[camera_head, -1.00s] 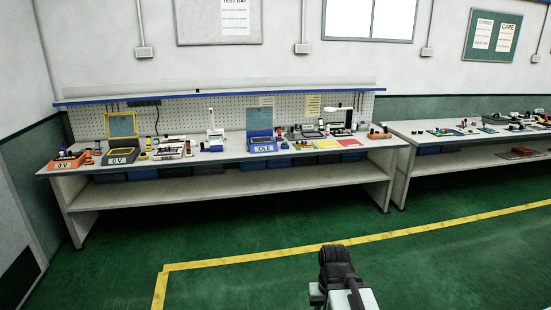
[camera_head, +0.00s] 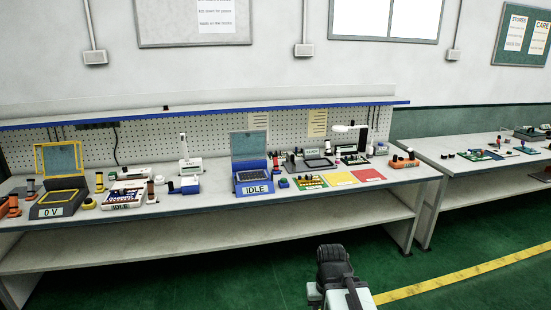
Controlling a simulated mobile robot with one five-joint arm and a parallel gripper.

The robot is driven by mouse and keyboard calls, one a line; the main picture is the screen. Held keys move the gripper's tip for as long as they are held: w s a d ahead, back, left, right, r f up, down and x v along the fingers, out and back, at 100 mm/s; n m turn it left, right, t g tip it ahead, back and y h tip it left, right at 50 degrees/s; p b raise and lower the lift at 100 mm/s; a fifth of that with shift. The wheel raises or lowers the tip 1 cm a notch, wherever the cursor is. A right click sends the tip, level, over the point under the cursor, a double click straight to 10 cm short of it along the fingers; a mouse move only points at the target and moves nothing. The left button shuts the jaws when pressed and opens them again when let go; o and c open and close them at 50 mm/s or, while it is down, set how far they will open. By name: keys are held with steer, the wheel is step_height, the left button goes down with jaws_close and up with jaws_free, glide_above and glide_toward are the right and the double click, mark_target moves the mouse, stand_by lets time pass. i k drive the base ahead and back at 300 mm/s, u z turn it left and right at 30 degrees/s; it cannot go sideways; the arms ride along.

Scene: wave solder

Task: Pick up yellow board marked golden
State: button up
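A small yellowish board (camera_head: 310,181) with dark parts on it lies on the bench, on or at a green mat left of a plain yellow mat (camera_head: 340,178). Any marking on it is too small to read, so I cannot tell if it is marked golden. My gripper (camera_head: 334,262) shows dark at the bottom centre, in front of and well apart from the bench. Its fingers cannot be made out, so open or shut is unclear.
The long bench (camera_head: 225,205) holds a blue IDLE tester (camera_head: 252,175), a 0 V tester (camera_head: 58,200), a red mat (camera_head: 368,174) and an orange block (camera_head: 404,162). A second bench (camera_head: 478,160) stands right. Green floor (camera_head: 270,285) is clear in front.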

mark_target(309, 180)
steer(key=i, duration=2.55)
steer(key=u, duration=0.95)
